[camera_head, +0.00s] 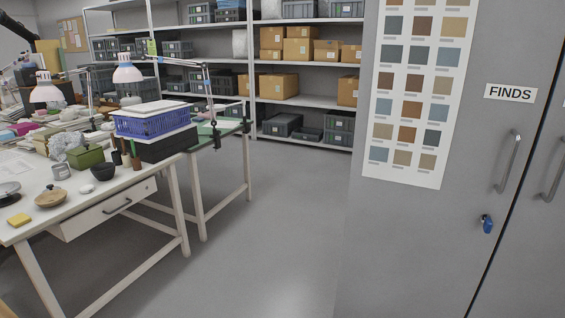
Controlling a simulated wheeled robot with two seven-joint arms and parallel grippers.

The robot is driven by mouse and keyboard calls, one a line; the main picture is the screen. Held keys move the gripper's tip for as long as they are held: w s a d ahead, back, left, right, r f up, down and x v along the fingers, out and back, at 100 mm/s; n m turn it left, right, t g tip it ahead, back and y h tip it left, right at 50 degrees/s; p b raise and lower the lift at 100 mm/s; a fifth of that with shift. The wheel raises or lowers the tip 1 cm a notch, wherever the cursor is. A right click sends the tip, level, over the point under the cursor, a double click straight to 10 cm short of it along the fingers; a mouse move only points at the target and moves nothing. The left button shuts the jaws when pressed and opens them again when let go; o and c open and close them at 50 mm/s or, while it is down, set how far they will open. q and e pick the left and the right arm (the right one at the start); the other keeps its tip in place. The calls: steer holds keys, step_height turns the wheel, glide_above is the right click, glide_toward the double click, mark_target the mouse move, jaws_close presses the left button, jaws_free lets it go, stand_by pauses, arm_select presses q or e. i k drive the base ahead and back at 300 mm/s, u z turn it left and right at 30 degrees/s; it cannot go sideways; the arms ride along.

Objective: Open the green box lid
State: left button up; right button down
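A small green box (87,157) stands on the white worktable at the left. Its lid appears to be down on it, though it is small in this view. A grey-white crumpled heap is beside and behind the box, partly against it. Neither of my grippers shows in the head view.
The white table (130,181) has a drawer and holds a blue basket (153,122), a wooden-lidded bowl (50,197), a dark bowl (102,170) and a yellow sponge (19,220). A grey FINDS cabinet (425,235) stands right. Floor between (255,240) is clear.

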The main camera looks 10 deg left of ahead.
mark_target(87, 147)
steer(key=u, duration=0.65)
steer(key=i, duration=2.3)
steer(key=u, duration=1.05)
